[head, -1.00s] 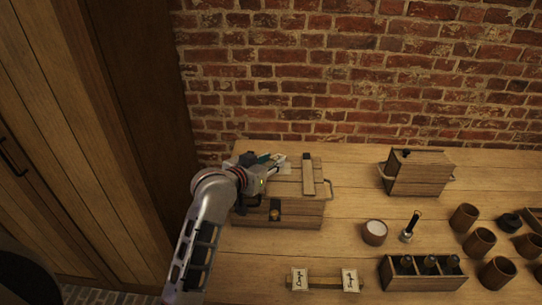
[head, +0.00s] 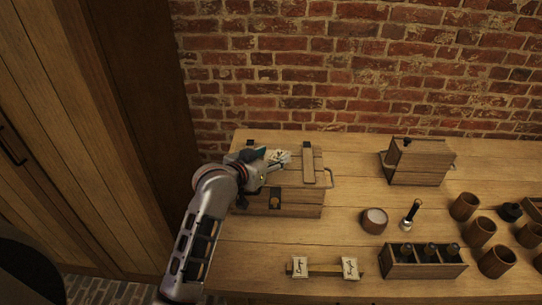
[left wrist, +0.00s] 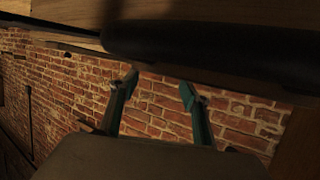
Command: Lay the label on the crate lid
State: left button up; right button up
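The wooden crate (head: 303,205) stands at the back left of the table, its plank lid (head: 293,178) on top. A small pale label (head: 281,156) with dark marks shows over the back of the lid, right by my left fingertips. I cannot tell from the head view whether it lies flat or touches a finger. My left gripper (head: 272,160) is above the lid. In the left wrist view its two teal-tipped fingers (left wrist: 158,88) are apart with only brick wall showing between them; the label does not show there. My right gripper is not in view.
A raised wooden strip (head: 308,163) runs along the lid's right part. Two written cards (head: 300,267) (head: 349,268) stand on a wooden holder at the front. A smaller box (head: 417,166), a bottle rack (head: 422,270) and several brown jars (head: 480,232) are to the right.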

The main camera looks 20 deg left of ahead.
pick_arm(q)
jog(key=shift+s, duration=0.1)
jog(key=v, duration=1.1)
jog(key=shift+s+r, duration=0.2)
jog(key=shift+s, duration=0.15)
jog(key=shift+s+a, duration=0.1)
